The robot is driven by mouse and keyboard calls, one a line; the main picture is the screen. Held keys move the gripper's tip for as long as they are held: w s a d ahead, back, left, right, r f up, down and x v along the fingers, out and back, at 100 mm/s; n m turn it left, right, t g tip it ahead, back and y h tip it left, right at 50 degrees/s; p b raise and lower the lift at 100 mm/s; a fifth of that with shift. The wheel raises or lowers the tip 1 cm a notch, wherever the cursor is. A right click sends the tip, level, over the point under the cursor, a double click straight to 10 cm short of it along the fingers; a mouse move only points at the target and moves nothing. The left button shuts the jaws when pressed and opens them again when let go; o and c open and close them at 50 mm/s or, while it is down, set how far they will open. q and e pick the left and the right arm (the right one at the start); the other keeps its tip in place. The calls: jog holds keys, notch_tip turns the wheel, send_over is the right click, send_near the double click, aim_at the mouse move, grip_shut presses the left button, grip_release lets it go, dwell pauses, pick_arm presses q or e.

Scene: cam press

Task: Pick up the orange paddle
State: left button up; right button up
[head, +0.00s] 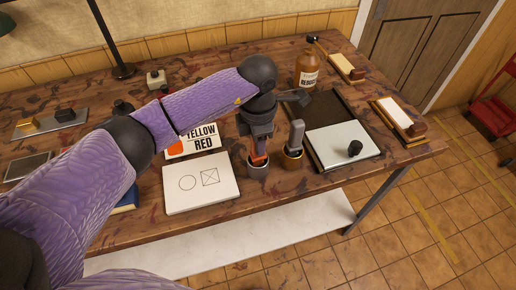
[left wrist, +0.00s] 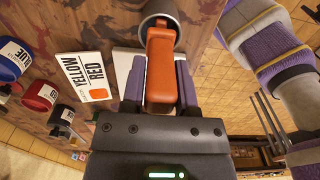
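The orange paddle (head: 259,159) stands upright in a grey cup (head: 258,172) near the front edge of the table. In the left wrist view the orange paddle (left wrist: 162,75) lies between my fingers, and the cup's round rim (left wrist: 158,8) shows past its far end. My left gripper (head: 258,148) comes down over the cup from above. In the left wrist view the left gripper (left wrist: 162,82) has a finger against each side of the paddle, with no clear gap, so it looks shut on it. The paddle's lower end is hidden in the cup. My right gripper is not in view.
A second cup (head: 292,161) with a grey-handled tool stands close to the right. A white board (head: 200,196) with a circle and crossed square lies to the left, before the YELLOW RED card (head: 203,139).

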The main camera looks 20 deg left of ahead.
pick_arm(q)
grip_shut()
notch_tip(320, 180, up, 10)
jog(key=shift+p, duration=0.6)
